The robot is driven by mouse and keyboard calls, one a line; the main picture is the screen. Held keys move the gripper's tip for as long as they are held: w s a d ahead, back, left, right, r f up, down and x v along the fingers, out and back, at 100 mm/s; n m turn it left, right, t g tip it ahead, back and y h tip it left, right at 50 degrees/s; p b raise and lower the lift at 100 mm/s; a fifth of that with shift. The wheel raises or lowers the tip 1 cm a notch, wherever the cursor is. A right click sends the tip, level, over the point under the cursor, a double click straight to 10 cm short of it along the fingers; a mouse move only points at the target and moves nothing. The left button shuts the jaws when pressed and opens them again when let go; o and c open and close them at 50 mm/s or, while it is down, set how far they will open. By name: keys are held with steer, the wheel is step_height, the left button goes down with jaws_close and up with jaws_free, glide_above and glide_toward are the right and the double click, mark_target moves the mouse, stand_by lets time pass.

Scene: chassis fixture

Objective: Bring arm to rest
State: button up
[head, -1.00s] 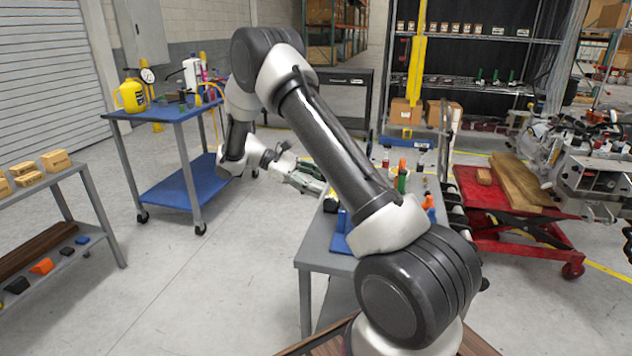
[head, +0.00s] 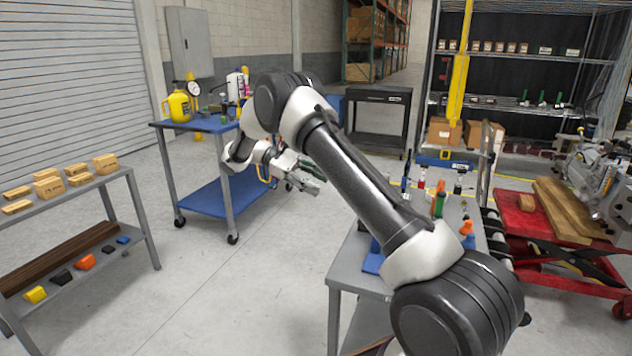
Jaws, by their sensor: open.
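My arm spans the middle of the head view, its elbow raised and its forearm bent down toward the left. My gripper (head: 310,178) is at the end of the wrist, left of the grey worktable (head: 345,275). It is in free air over the floor gap between that table and the blue cart (head: 209,124). The gripper is open, and nothing shows between its fingers. Part of the worktable is hidden behind my arm.
The worktable holds small coloured items, among them a green bottle (head: 439,204) and an orange piece (head: 466,229). A grey shelf (head: 120,178) with wooden blocks stands at left. A red lift cart (head: 515,225) is at right. Open floor (head: 240,290) lies between shelf and worktable.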

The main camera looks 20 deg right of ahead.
stand_by(0.3)
steer(key=s+f+t+y, duration=0.2)
steer(key=s+f+y, duration=0.1)
steer(key=s+f, duration=0.3)
steer(key=s+r+m+t+y, duration=0.1)
steer(key=s+r+t, duration=0.3)
steer(key=s, duration=0.5)
steer(key=s+d+r+m+t+y, duration=0.1)
steer(key=s+r+m+t+y, duration=0.1)
steer(key=s+r, duration=0.6)
steer(key=s+d+r+m+t+y, duration=0.1)
steer(key=s+r+t+y, duration=0.2)
steer(key=s+r+t, duration=0.3)
steer(key=s+r, duration=0.1)
steer(key=s, duration=0.4)
steer(key=shift+s+d+y, duration=0.2)
steer(key=shift+s+y, duration=0.15)
steer(key=shift+y, duration=0.05)
steer(key=shift+r, duration=0.1)
steer(key=shift+c, duration=0.2)
